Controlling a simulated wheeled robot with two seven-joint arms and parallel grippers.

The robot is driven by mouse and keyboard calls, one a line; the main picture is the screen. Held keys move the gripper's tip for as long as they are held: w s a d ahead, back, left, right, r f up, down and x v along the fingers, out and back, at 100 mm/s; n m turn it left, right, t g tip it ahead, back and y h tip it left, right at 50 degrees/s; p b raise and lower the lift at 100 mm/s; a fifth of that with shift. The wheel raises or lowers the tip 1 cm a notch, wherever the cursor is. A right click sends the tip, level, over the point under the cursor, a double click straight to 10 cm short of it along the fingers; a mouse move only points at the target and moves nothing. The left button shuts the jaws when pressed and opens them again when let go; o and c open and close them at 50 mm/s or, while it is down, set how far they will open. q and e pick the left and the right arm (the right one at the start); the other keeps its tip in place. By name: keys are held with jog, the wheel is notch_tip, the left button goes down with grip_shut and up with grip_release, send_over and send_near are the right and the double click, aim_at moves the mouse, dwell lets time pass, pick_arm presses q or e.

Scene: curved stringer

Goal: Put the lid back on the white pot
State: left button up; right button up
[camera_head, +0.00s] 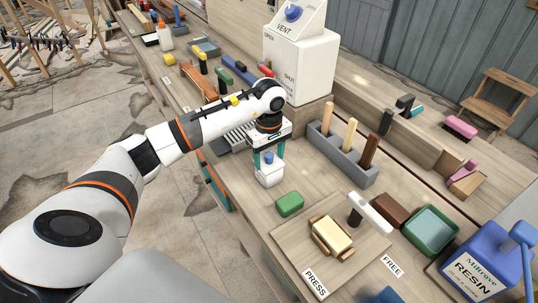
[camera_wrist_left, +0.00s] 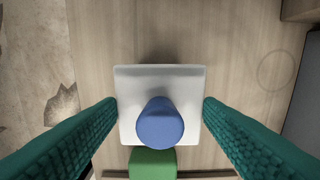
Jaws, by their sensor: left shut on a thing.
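The small white pot (camera_head: 269,178) is square and sits at or just above the bench's left part, in front of the big white vent box. A blue knob (camera_head: 268,158) stands on its white top; in the wrist view the blue knob (camera_wrist_left: 160,122) is centred on a white square lid (camera_wrist_left: 128,85). My left gripper (camera_head: 268,156) points down with its teal fingers on either side of the white top. In the wrist view the left gripper (camera_wrist_left: 160,105) is shut on the lid's two sides. I cannot tell whether the lid rests on the pot. My right gripper is not in view.
A green block (camera_head: 289,204) lies close by the pot. A grey rack with wooden handles (camera_head: 342,158) stands to the right, and the vent box (camera_head: 300,65) behind. A board with a yellow block (camera_head: 331,235) is in front. A blue resin can (camera_head: 482,262) stands at right.

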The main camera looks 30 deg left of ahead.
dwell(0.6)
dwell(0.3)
pick_arm(q)
jog(key=o, duration=1.3)
jog(key=shift+o, duration=0.2)
jog(key=shift+r+p, duration=1.7)
jog(key=shift+r, duration=1.8)
grip_shut()
